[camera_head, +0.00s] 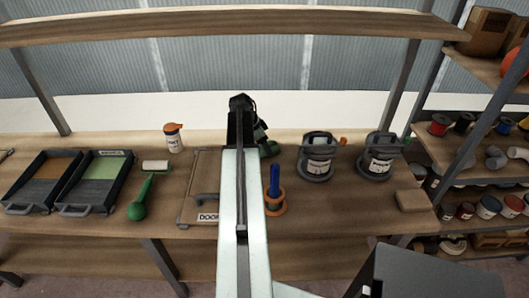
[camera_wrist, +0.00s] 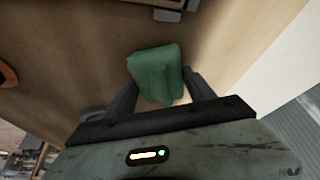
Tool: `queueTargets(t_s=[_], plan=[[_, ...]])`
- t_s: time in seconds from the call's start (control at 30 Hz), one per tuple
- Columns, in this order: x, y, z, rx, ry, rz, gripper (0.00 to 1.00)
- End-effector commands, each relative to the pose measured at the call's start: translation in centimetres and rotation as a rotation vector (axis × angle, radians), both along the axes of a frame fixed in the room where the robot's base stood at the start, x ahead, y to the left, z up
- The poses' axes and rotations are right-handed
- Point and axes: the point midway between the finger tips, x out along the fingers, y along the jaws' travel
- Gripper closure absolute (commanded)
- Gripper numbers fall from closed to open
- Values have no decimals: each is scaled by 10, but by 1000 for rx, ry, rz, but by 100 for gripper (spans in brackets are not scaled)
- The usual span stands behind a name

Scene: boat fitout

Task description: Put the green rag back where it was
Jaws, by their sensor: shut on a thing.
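The green rag (camera_wrist: 155,75) is bunched between the two dark fingers of my gripper (camera_wrist: 160,84) in the wrist view. My gripper is shut on it. In the head view a bit of the green rag (camera_head: 268,150) shows just right of my arm, over or at the back part of the wooden bench (camera_head: 290,146). I cannot tell whether the rag touches the bench top. My arm hides part of the bench and much of the gripper in the head view.
Left of my arm are a panel marked DOOR (camera_head: 203,180), a green-handled roller (camera_head: 146,188), a white bottle (camera_head: 173,140) and two trays. To the right are a blue tool in an orange ring (camera_head: 274,190), two grey pots (camera_head: 317,160) and a tan block (camera_head: 411,201). An upper shelf (camera_head: 300,22) spans above.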

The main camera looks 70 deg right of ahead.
Motion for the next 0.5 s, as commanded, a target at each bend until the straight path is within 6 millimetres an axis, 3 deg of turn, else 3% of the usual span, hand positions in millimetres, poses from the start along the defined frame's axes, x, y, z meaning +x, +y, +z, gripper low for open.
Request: queueTargets(t_s=[0.03, 0.4, 0.43, 0.5], plan=[[0, 0, -14, 0, 0, 0, 75], [1, 1, -14, 0, 0, 1, 75], [1, 1, -13, 0, 0, 1, 32], [1, 1, -12, 0, 0, 1, 15]])
